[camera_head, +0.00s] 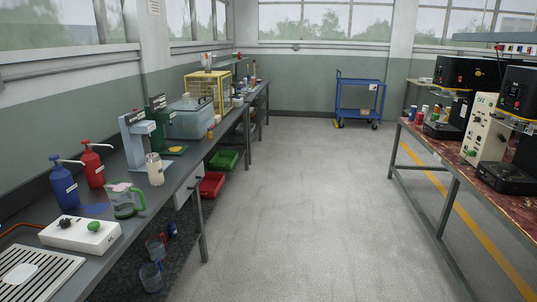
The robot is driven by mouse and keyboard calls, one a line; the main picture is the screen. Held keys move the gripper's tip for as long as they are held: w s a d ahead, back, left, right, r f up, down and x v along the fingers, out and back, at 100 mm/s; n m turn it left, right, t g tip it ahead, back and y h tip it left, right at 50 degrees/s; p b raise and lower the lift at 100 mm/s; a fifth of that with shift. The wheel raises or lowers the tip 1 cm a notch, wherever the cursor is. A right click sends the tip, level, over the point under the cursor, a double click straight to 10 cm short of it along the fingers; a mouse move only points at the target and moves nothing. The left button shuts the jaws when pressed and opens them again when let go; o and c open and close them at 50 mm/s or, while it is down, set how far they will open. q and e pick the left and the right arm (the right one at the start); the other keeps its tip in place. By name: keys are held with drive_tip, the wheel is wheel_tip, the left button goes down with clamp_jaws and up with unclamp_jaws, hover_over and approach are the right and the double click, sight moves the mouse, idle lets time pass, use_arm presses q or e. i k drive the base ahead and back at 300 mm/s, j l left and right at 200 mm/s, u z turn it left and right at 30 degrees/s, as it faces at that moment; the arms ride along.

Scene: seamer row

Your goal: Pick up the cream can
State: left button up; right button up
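A cream-coloured can (155,170) stands upright near the front edge of the left bench (186,182). It has a small label, and no hand is on it. It stands just right of a pale blue-grey bench machine (136,140) and behind a glass jug with a green handle (124,202). Neither of my grippers shows in the head view.
A blue pump bottle (62,187) and a red one (92,166) stand along the wall side. A white control box (80,234) sits nearer. Red (212,184) and green (224,160) bins are under the bench. The grey aisle floor (290,200) is clear.

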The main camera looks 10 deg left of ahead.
sight(153, 164)
drive_tip(key=i+u, duration=0.15)
drive_tip(key=i, duration=0.45)
drive_tip(key=i+l+u, duration=0.1)
drive_tip(key=i, duration=0.55)
drive_tip(key=i+l+u, duration=0.15)
drive_tip(key=i, duration=0.45)
drive_tip(key=l, duration=0.1)
